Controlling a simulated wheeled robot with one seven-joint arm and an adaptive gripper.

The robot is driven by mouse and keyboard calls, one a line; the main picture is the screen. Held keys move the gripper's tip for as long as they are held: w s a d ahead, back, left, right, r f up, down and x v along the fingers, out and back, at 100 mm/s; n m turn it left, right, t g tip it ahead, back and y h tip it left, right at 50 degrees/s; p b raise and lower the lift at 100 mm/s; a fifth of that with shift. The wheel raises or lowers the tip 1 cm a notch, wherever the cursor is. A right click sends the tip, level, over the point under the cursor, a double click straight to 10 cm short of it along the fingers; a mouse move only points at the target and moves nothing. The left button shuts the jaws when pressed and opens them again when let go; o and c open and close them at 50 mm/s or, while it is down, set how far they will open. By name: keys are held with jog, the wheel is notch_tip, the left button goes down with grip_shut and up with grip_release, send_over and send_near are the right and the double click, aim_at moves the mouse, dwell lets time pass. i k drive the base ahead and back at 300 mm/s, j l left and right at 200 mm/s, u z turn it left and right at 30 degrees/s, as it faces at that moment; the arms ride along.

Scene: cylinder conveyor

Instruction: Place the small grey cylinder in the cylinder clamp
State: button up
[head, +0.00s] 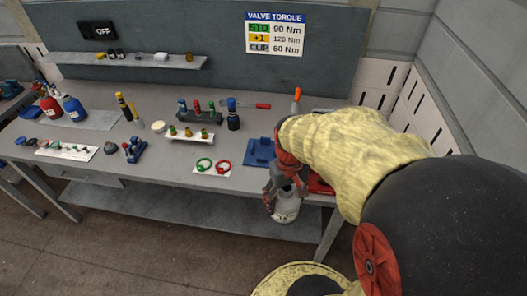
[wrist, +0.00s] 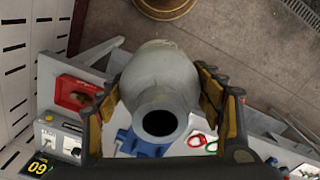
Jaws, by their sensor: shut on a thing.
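The small grey cylinder (head: 286,211) hangs upright below my gripper (head: 283,187), in front of the table's front edge. In the wrist view the cylinder (wrist: 162,72) sits between both padded fingers, its round dark opening facing the camera. My gripper is shut on it. A blue fixture (head: 260,152), which looks like the cylinder clamp, stands on the table just behind and left of the gripper. In the wrist view the blue fixture (wrist: 138,148) is partly hidden behind the cylinder. The cylinder is apart from the fixture in the head view.
A red object (head: 319,184) lies on the table at the right, partly hidden by my arm. A green ring (head: 204,164) and a red ring (head: 223,167) lie left of the fixture. A rack of valves (head: 190,133) stands farther left. A wall is close on the right.

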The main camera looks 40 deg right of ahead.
aim_at(264, 153)
jog(key=i+l, duration=0.75)
jog(key=i, duration=0.1)
